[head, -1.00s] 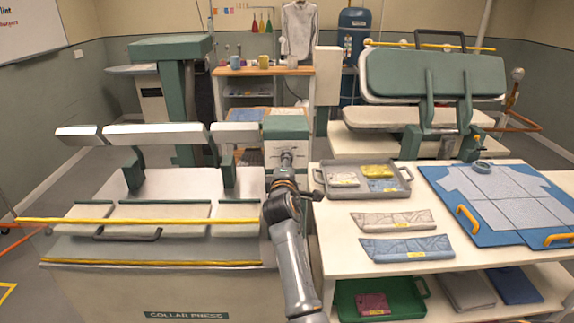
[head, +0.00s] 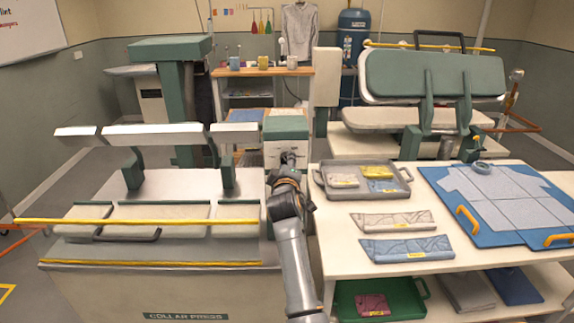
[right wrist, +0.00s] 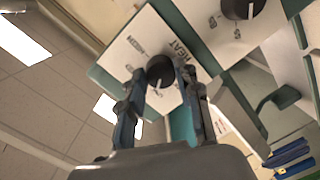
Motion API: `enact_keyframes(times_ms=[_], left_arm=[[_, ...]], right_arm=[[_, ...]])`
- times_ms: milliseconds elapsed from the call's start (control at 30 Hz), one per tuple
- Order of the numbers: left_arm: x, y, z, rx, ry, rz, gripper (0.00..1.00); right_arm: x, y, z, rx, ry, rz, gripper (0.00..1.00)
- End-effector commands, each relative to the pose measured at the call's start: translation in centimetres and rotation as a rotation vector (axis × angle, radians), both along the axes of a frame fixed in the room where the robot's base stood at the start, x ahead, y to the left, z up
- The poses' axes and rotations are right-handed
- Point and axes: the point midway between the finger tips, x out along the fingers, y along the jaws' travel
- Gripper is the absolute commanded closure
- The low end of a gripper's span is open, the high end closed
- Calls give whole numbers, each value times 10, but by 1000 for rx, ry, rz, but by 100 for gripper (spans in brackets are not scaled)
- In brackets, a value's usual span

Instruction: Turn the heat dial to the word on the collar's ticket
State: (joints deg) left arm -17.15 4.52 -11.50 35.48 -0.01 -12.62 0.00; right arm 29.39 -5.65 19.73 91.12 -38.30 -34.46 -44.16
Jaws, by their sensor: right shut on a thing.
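The black heat dial (right wrist: 160,71) sits on a white panel marked HEAT in the right wrist view. A pale pointer line shows on it; the small words around it are too small to read. My right gripper (right wrist: 162,76) is shut on the dial, one finger on each side. In the head view my right gripper (head: 288,158) is at the front of the green-topped control box (head: 286,128), and the dial is hidden there. My left gripper is out of view.
A second black dial (right wrist: 241,7) is beside the heat dial's panel. The collar press (head: 160,215) stands left of my arm. On the right table (head: 345,285) are a grey tray (head: 323,187) of folded pieces and a blue board (head: 488,232).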

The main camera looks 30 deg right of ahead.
Motion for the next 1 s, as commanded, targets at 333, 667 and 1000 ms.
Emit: enact_keyframes(times_ms=[333, 667, 1000], left_arm=[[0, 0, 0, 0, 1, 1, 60], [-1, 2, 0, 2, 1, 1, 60], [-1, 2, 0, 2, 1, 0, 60]], right_arm=[[0, -1, 6, -6, -12, 0, 61], [0, 0, 3, -3, -5, 1, 44], [-27, 19, 4, -2, -5, 1, 44]])
